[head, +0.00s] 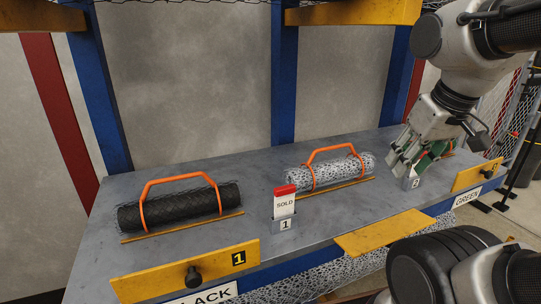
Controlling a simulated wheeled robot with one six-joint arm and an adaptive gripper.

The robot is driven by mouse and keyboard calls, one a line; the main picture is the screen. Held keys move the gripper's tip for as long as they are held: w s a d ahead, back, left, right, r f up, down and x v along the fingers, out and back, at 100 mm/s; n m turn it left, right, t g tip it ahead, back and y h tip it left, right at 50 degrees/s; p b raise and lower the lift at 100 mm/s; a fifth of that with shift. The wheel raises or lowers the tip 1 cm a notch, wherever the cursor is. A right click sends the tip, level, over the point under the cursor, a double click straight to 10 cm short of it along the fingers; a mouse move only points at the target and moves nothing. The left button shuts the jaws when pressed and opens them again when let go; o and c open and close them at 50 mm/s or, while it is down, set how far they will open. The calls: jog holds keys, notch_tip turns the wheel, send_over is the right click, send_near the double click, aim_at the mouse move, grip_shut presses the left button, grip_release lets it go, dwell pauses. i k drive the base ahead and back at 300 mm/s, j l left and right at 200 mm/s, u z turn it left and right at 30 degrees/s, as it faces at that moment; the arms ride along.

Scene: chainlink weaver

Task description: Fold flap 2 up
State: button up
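Three yellow flaps line the front edge of the bench. The middle flap (385,233), which I take to be flap 2, lies about flat and juts out from the edge; no number shows on it. The left flap (185,271), marked 1, stands tilted up with a black knob on its face. The right flap (476,174) also stands up, its mark too small to read. My gripper (398,172) is low over the right part of the bench, at a small grey holder marked 2 (412,182), well behind and right of the middle flap. Whether its fingers grip anything is unclear.
A black mesh roll (190,207) and a silvery mesh roll (335,174), both with orange handles, lie on the bench (250,227). A holder marked 1 (285,224) bears a SOLD card (285,202). A green roll is partly hidden behind my gripper. Blue posts stand behind.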

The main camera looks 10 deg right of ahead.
aim_at(361, 242)
jog(key=k+l+z, duration=0.1)
jog(key=k+l, duration=0.6)
